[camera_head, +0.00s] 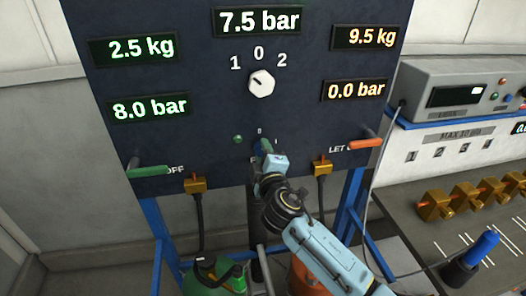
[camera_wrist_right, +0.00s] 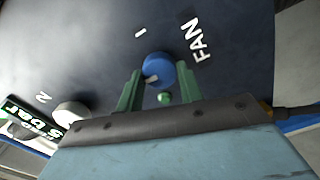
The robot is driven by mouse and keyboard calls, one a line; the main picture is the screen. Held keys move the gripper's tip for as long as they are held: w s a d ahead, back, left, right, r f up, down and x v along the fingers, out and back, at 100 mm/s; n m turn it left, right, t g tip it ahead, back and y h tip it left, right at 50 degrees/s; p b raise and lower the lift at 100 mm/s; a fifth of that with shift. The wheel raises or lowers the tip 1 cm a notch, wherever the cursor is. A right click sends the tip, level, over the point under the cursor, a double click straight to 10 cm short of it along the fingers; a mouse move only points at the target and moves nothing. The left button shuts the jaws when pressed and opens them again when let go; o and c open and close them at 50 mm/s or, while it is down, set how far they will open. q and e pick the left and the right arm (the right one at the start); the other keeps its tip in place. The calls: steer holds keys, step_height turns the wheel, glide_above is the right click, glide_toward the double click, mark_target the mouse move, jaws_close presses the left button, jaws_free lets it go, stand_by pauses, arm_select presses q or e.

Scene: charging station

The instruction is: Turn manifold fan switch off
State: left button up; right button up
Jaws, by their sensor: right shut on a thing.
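The fan switch is a round blue knob on the dark panel, seen in the right wrist view (camera_wrist_right: 158,68) beside the white word FAN. It also shows in the head view (camera_head: 260,146), partly covered by my gripper. A pale mark shows on the knob's lower left in the wrist view; I cannot tell its exact setting. My right gripper (camera_head: 266,151) is at the knob, shut on it, with its green fingers on either side in the wrist view (camera_wrist_right: 158,88). My left gripper is not in view.
A white selector knob (camera_head: 261,83) sits above on the panel (camera_head: 215,120), with a small green lamp (camera_head: 238,139) left of the fan switch. A green lever (camera_head: 148,171) and a red lever (camera_head: 365,144) stick out lower down. A workbench (camera_head: 440,235) stands at right.

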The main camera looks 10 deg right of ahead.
steer(key=shift+n, duration=0.4)
steer(key=o, duration=1)
steer(key=shift+s, duration=0.1)
steer(key=s, duration=1.3)
steer(key=shift+b, duration=0.4)
steer(key=shift+s, duration=0.1)
